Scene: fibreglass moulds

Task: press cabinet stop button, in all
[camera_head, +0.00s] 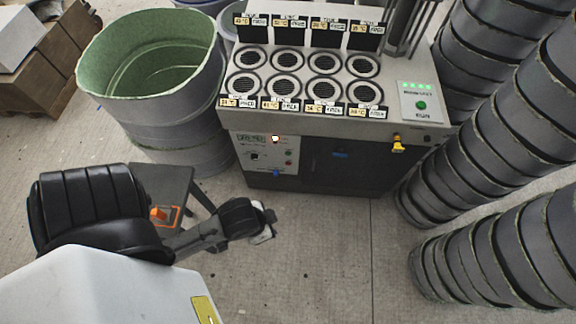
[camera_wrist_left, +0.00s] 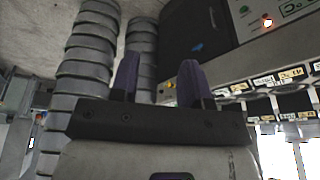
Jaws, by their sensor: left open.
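The cabinet (camera_head: 340,130) stands at the back centre, with round grilled openings and labels on its top. A small control panel (camera_head: 262,155) sits on the left of its front face, with a display, a lit orange-red lamp (camera_head: 275,139) and small buttons, one of them red (camera_head: 289,163). Their lettering is too small to read. My left gripper (camera_head: 268,232) is in front of and below the panel, apart from it. In the left wrist view its two dark fingers (camera_wrist_left: 158,78) are spread and empty; the panel's lit lamp (camera_wrist_left: 267,21) shows upper right. My right gripper is out of view.
A green-lined tub (camera_head: 150,95) stands left of the cabinet. Stacks of grey round moulds (camera_head: 470,130) crowd the right. A yellow valve (camera_head: 397,145) sticks out of the cabinet front. A RUN plate (camera_head: 420,103) with green lights is on top.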

